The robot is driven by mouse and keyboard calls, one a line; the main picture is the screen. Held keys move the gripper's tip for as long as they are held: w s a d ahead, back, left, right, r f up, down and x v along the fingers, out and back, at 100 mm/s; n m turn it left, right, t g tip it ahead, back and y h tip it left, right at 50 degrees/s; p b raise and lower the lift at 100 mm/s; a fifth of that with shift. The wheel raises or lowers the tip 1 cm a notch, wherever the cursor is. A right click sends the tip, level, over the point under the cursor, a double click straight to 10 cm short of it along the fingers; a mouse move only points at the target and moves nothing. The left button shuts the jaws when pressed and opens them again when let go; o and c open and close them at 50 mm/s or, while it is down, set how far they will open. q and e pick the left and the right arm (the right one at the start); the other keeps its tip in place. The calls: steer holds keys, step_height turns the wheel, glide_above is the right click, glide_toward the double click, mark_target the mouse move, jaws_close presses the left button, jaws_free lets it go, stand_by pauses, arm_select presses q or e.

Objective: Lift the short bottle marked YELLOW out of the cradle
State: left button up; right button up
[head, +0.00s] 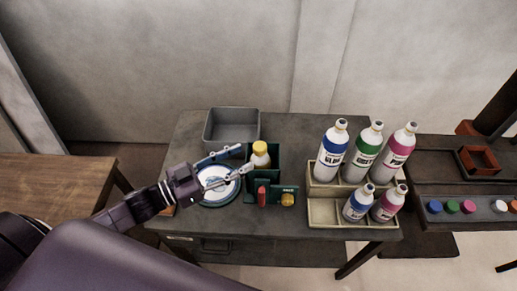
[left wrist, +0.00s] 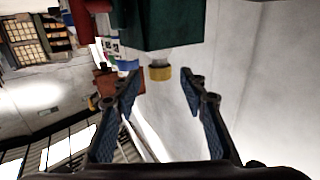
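A short bottle with a yellow cap (head: 260,149) and pale body stands in a dark green cradle (head: 285,186) on the dark table. Its label is not readable, and the cradle hides its lower part. My left gripper (head: 246,158) reaches in from the left with its fingers spread and tips close to the bottle. In the left wrist view, which looks upside down, the yellow cap (left wrist: 160,73) and the green cradle (left wrist: 165,22) lie ahead, with the cap between the lines of the open fingers (left wrist: 160,85). Nothing is held. My right gripper is not in view.
A blue-and-white round dish (head: 207,200) lies beneath my left gripper. A grey bin (head: 232,127) stands behind it. Right of the cradle, a beige rack (head: 322,212) holds several taller and shorter bottles. A red item (head: 262,196) and a yellow-orange item (head: 288,200) sit at the cradle's front.

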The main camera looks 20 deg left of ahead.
mark_target(260, 149)
arm_select(q)
steer(key=shift+r+p+x, duration=0.1)
steer(key=shift+p+x, duration=0.3)
steer(key=shift+x, duration=1.3)
steer(key=shift+r+p+x, duration=0.15)
steer(key=shift+p+x, duration=0.2)
steer(key=shift+x, duration=1.4)
steer(key=shift+d, duration=0.1)
jaws_close()
jaws_free()
